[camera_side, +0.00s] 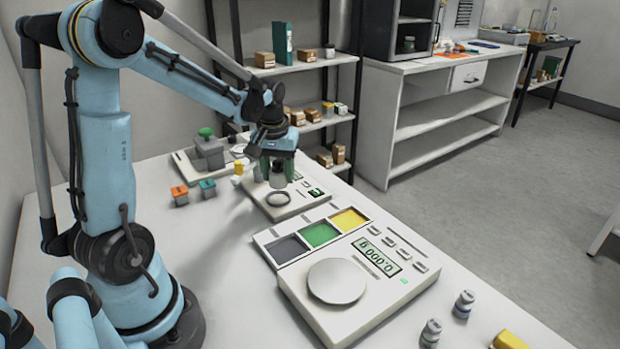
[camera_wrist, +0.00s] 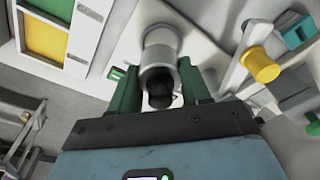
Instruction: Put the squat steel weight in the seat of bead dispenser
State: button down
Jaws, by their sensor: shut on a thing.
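My gripper (camera_side: 278,176) is shut on a grey steel weight (camera_side: 278,183), low over the small scale on the table. In the wrist view the weight (camera_wrist: 159,60) sits between the green fingers (camera_wrist: 160,90), with a dark knob toward my palm. In the side view its bottom is close above the round pan (camera_side: 279,199) of the small scale; a gap seems to show. A grey block with a green knob (camera_side: 207,149) stands on a flat base behind and left, perhaps the bead dispenser; its seat cannot be made out.
Orange (camera_side: 180,195) and teal (camera_side: 208,188) blocks and a yellow cylinder (camera_side: 239,168) stand left of the small scale. A larger scale (camera_side: 337,281) reading 0.000 g and a three-colour tray (camera_side: 320,234) lie in front.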

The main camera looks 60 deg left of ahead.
aim_at(278, 186)
jog(key=shift+a+f, duration=0.3)
jog(key=shift+f, duration=1.9)
jog(key=shift+f, duration=0.1)
jog(key=c, duration=0.5)
grip_release()
